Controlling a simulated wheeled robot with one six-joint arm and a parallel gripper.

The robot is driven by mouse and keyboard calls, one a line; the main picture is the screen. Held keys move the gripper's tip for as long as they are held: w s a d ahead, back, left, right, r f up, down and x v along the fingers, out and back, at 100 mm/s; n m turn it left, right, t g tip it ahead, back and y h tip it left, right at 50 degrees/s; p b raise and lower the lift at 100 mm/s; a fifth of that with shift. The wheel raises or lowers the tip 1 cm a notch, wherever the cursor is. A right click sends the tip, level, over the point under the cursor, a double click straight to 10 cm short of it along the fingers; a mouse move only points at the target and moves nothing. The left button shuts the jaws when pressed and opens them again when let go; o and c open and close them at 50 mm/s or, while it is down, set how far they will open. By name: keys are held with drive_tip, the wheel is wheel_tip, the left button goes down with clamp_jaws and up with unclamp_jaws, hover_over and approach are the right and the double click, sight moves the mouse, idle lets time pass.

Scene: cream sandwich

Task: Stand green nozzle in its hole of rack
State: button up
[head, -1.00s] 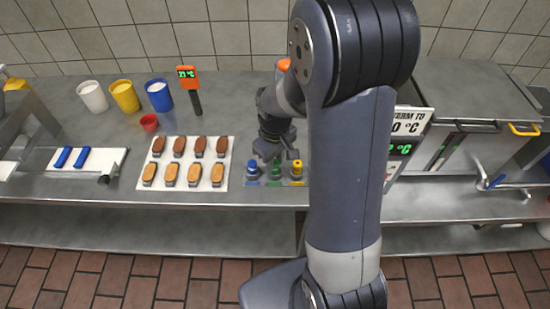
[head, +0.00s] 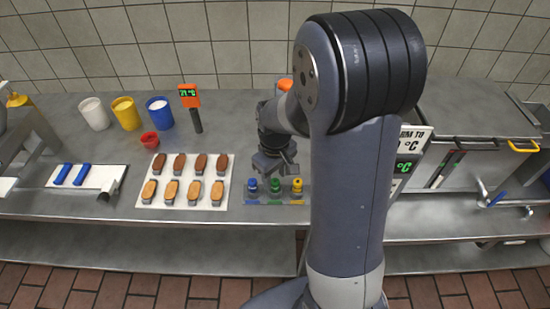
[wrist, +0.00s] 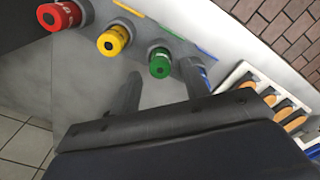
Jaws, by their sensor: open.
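The green nozzle (head: 275,186) stands upright in the rack (head: 262,202), between the blue nozzle (head: 252,186) and the yellow nozzle (head: 297,186). My gripper (head: 274,173) is open and empty just above it. In the wrist view my gripper (wrist: 160,69) has its two fingers spread to either side of the green nozzle (wrist: 159,64), with a gap to it. There the nozzle sits in a grey collar on the rack, like its neighbours. A red nozzle (wrist: 58,15) shows in the wrist view; my arm hides it in the head view.
A white tray (head: 226,202) with several cream sandwiches lies left of the rack. A metal vat with a temperature sign (head: 408,150) is to the right. The counter's front edge is close to the rack.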

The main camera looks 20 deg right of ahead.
sight(275, 181)
wheel_tip(275, 181, up, 11)
drive_tip(key=shift+f, duration=0.15)
idle(0.4)
wheel_tip(275, 181, down, 12)
drive_tip(key=shift+s+f, duration=0.1)
drive_tip(key=shift+f, duration=0.1)
drive_tip(key=shift+r, duration=1.9)
